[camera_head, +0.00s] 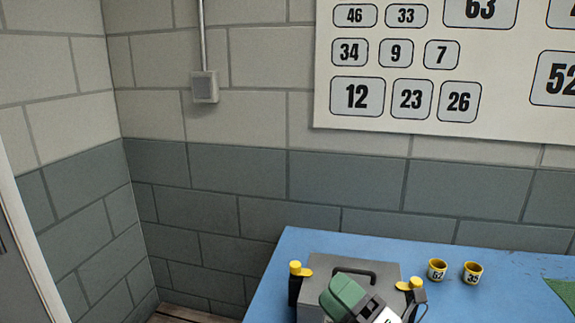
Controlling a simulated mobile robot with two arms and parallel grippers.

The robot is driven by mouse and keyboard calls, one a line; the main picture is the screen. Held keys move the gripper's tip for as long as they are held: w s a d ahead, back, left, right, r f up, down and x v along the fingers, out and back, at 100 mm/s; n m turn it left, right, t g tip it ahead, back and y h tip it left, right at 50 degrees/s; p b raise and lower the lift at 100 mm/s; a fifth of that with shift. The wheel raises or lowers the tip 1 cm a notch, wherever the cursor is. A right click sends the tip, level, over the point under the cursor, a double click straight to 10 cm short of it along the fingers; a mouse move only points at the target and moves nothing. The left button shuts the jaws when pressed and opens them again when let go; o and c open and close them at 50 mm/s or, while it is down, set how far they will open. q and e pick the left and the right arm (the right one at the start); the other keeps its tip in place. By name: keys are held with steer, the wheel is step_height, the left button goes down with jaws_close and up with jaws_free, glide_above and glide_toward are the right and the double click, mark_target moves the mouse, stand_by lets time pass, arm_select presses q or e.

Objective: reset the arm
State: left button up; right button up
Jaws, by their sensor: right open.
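My right gripper (358,302), with green, white and black parts, shows at the bottom edge of the picture, in front of a grey block with a black handle (352,272) on the blue table. It is open. Its lower part is cut off by the picture edge, and I cannot tell whether it touches the block. No held object shows. My left gripper is not in view.
Yellow-knobbed black parts (298,270) stand on both sides of the block. Two small yellow numbered cups (437,270) (472,272) stand to the right on the blue table (340,245). A green piece (563,290) lies at the right edge. A brick wall stands behind.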

steer(key=s+d+f+m+h, duration=0.2)
steer(key=d+f+m+h, duration=0.4)
steer(key=m+h, duration=0.4)
steer(key=s+d+f+m+h, duration=0.2)
steer(key=d+f+m+h, duration=0.45)
steer(key=m, duration=0.55)
steer(key=s+f+m+g, duration=0.3)
steer(key=s+f+g, duration=0.35)
steer(key=s, duration=0.35)
steer(key=s+f+m+g, duration=0.3)
steer(key=s+f+g, duration=0.3)
steer(key=s, duration=0.4)
steer(key=s+d+f+x, duration=0.1)
steer(key=s+x, duration=0.2)
steer(key=x, duration=0.9)
steer(key=s+x, duration=0.3)
steer(key=x, duration=1)
steer(key=s+d+f+g, duration=0.1)
steer(key=s+d+f, duration=0.2)
steer(key=s+f, duration=1.3)
steer(key=shift+f+g, duration=0.35)
steer(key=shift+f, duration=0.5)
steer(key=shift+h, duration=0.25)
